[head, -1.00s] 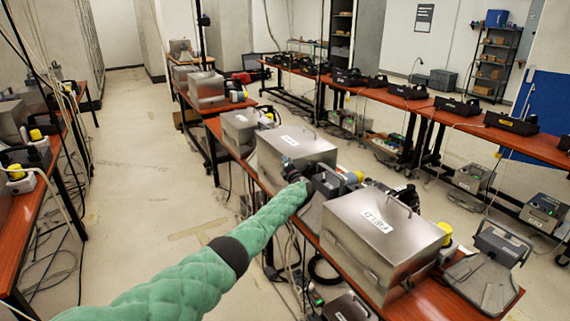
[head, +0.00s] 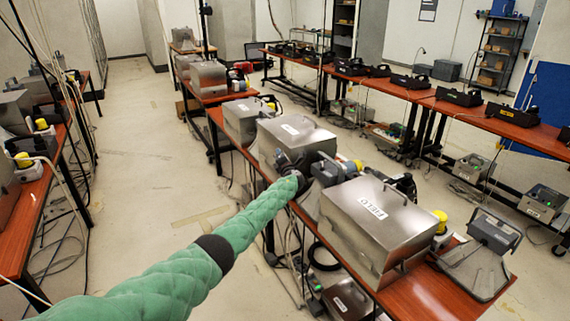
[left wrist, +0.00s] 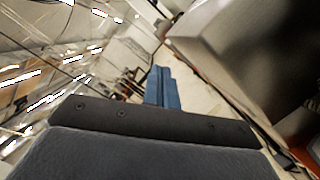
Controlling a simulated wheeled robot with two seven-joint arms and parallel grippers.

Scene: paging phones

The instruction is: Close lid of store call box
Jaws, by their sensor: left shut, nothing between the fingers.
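A steel box (head: 296,136) with a small white label, too small to read, stands on the red-brown table in the head view. Its top looks down, with no raised lid visible. My right gripper is not in view.
Dark equipment (head: 332,172) is close beside my left gripper. More steel boxes (head: 243,118) stand farther along the table. Cables hang below the tables. The aisle floor (head: 150,170) on the left is clear.

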